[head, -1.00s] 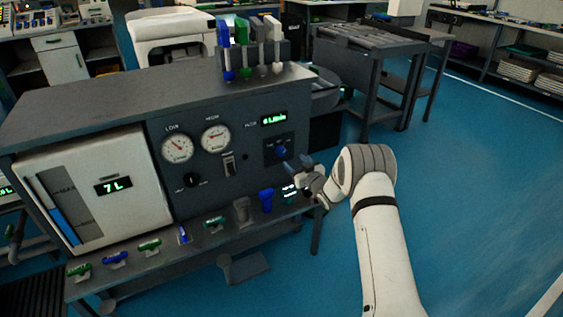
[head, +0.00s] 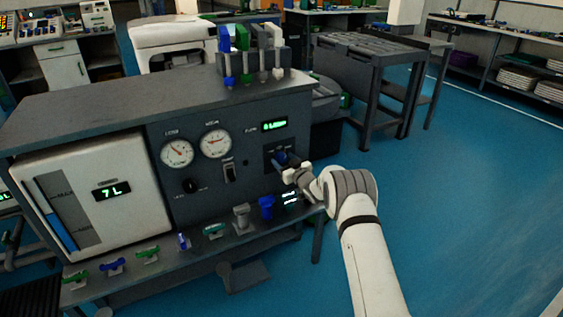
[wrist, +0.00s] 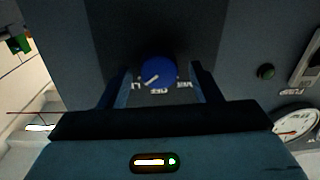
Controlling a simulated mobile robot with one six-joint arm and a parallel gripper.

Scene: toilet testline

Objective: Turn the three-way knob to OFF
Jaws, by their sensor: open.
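The blue round knob (wrist: 158,72) is in the middle of the wrist view, on a dark plate. Its white pointer line slants to the lower left, toward a partly hidden label. Lettering that looks like OFF sits just below the knob, with another partly hidden label to the right. My gripper (wrist: 161,70) is open, one finger on each side of the knob, with gaps visible on both sides. In the head view the knob (head: 281,158) is partly hidden by my gripper (head: 289,172), which is at the panel's right part.
A black knob (head: 190,186), a switch (head: 229,172) and two gauges (head: 177,152) are left on the panel. A green display (head: 274,125) is above the knob. Several valve fittings (head: 214,231) line the shelf below. Blue floor is clear to the right.

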